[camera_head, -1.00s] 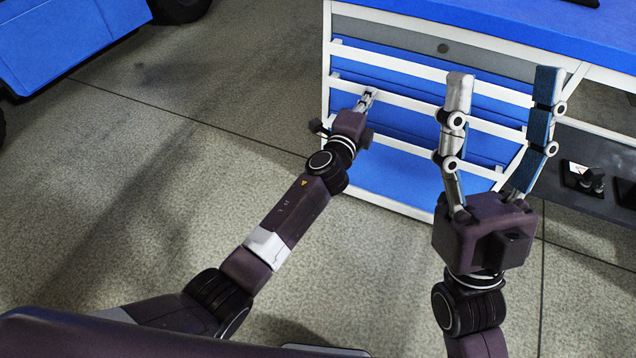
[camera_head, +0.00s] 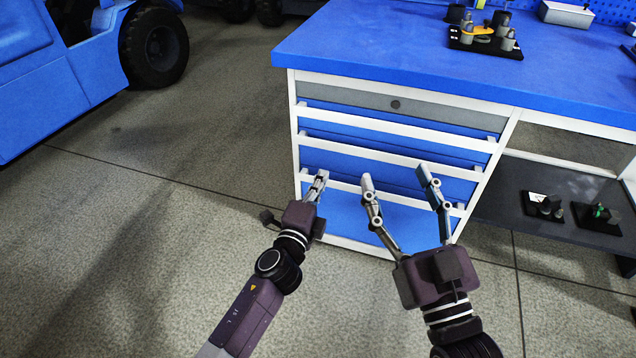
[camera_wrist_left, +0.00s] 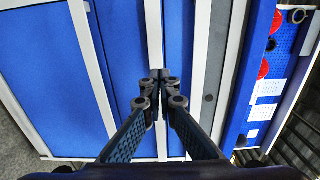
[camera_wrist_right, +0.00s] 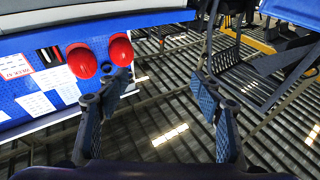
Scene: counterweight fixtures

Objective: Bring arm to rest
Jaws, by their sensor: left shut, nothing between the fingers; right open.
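My left gripper (camera_head: 318,180) is in front of the lower drawers of the blue workbench cabinet in the head view. It is shut and empty; its fingertips meet in the left wrist view (camera_wrist_left: 160,78). My right gripper (camera_head: 396,174) is to the right of it, raised with its fingers spread wide and nothing between them. Its parted fingers also show in the right wrist view (camera_wrist_right: 162,78). Whether either gripper touches the cabinet cannot be told from the head view.
The blue workbench (camera_head: 400,62) has white-edged drawers (camera_head: 390,153). A tray of grey and yellow parts (camera_head: 485,38) stands on its top. Small black fixtures (camera_head: 543,206) sit on the lower shelf (camera_head: 500,200). A blue vehicle (camera_head: 60,75) stands left; the floor between is clear.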

